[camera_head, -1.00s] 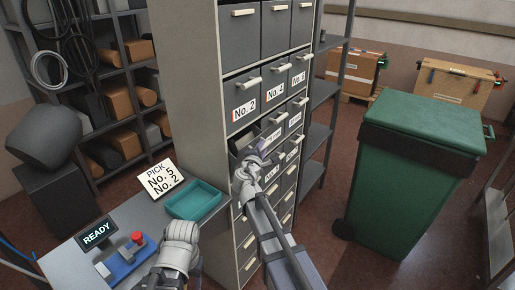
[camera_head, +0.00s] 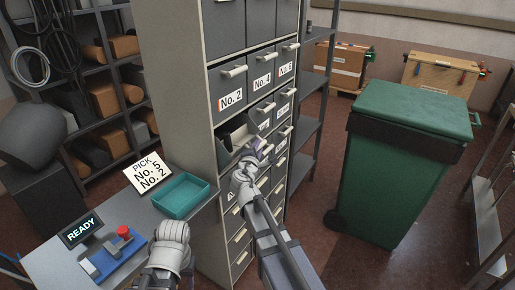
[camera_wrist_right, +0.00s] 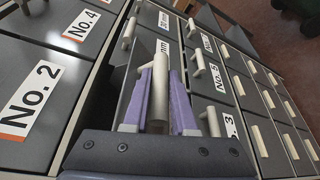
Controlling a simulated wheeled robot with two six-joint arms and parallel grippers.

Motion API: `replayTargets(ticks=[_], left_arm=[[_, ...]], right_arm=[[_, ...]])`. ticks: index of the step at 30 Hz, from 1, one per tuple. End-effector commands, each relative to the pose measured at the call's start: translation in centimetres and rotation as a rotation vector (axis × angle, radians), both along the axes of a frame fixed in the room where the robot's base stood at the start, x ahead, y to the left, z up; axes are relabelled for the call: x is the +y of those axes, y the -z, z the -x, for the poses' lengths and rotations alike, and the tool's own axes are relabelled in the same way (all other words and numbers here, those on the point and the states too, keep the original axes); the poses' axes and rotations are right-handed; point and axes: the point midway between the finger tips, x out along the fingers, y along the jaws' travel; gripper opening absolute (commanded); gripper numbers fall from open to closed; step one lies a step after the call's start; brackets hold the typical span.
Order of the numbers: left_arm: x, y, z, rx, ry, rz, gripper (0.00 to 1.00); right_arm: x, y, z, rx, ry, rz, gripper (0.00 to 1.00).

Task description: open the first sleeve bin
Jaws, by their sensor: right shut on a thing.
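The grey cabinet of bins (camera_head: 178,110) stands in the middle of the head view. A bin (camera_head: 236,135) in the row below the No. 2 bin (camera_head: 231,95) is pulled partly out, its inside showing. My right gripper (camera_head: 254,153) is at its front. In the right wrist view the purple fingers (camera_wrist_right: 168,105) are shut around the bin's pale upright handle (camera_wrist_right: 158,88).
A bench holds a teal tray (camera_head: 207,197), a card reading PICK No. 5 No. 2 (camera_head: 148,172), a READY display (camera_head: 81,230) and a blue box with a red button (camera_head: 124,232). A green wheeled bin (camera_head: 385,190) stands right of the cabinet, with floor between.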

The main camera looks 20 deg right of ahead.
Motion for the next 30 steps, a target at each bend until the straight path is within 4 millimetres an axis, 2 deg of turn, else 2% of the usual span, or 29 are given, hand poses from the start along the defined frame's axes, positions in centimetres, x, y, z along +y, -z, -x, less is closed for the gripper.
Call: replayTargets(ticks=[11,12,15,23,30], left_arm=[[0.0,0.0,0.0,0.000,0.000,0.000,0.50],[0.0,0.0,0.0,0.000,0.000,0.000,0.50],[0.0,0.0,0.0,0.000,0.000,0.000,0.50],[0.0,0.0,0.0,0.000,0.000,0.000,0.50],[0.0,-0.4,0.0,0.000,0.000,0.000,0.50]], right_arm=[[0.0,0.0,0.0,0.001,0.000,0.001,0.00],[0.0,0.0,0.0,0.001,0.000,0.001,0.27],[0.0,0.0,0.0,0.001,0.000,0.001,0.37],[0.1,0.0,0.2,0.000,-0.001,0.001,0.37],[1.3,-0.4,2.2,0.001,-0.003,0.001,0.37]])
